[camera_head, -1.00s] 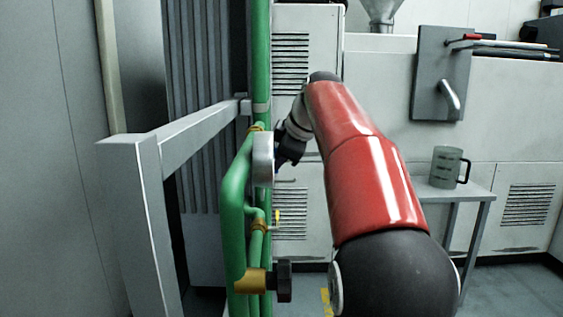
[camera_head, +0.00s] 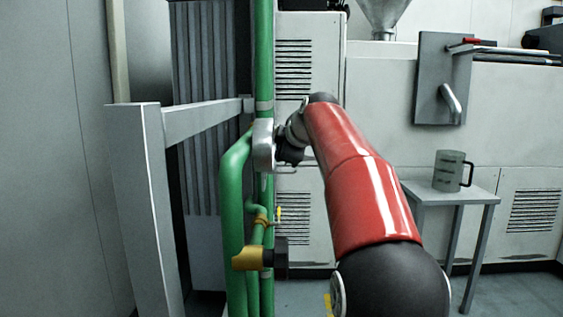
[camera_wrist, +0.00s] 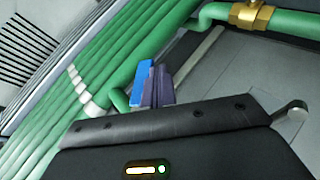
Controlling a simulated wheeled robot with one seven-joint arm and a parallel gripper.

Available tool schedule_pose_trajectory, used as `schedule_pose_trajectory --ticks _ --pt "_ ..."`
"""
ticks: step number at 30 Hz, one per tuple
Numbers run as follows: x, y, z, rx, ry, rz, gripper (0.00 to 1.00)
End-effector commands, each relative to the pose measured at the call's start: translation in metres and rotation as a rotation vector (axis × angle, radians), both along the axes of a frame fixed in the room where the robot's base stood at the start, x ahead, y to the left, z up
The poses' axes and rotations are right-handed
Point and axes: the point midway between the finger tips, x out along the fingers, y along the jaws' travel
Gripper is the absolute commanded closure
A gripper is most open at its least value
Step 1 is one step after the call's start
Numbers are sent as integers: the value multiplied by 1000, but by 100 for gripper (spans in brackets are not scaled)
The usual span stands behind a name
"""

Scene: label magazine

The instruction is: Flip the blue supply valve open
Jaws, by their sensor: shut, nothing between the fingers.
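The blue valve handle (camera_wrist: 142,82) shows in the wrist view as a short flat blue bar near the green pipes. My gripper's two dark fingers (camera_wrist: 159,84) are shut together right beside it, on its right. They look very close to the handle, but I cannot tell whether they touch it. The handle's far side and the valve body are hidden in the wrist view. In the head view my gripper (camera_head: 290,152) is a dark shape just right of a round silver gauge-like disc on the green pipes. I cannot make out the blue handle there.
Green pipes (camera_head: 235,200) run upright beside the silver disc (camera_head: 263,145). A brass valve with a black knob (camera_head: 250,257) juts out below. A grey rail frame (camera_head: 140,190) stands left. At right, a small table (camera_head: 455,192) carries a mug (camera_head: 451,171).

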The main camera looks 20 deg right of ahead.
Motion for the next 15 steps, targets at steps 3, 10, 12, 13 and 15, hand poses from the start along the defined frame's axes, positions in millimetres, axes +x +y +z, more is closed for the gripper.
schedule_pose_trajectory --ticks 3,10,12,13,15 --pt "4 -3 -3 -36 -89 -2 100" --pt "13 -6 3 -47 -112 -1 100" --pt "15 -7 4 -47 -112 0 100" --pt "15 -7 4 -47 -112 0 100" --pt "17 -7 5 -46 -110 0 100"
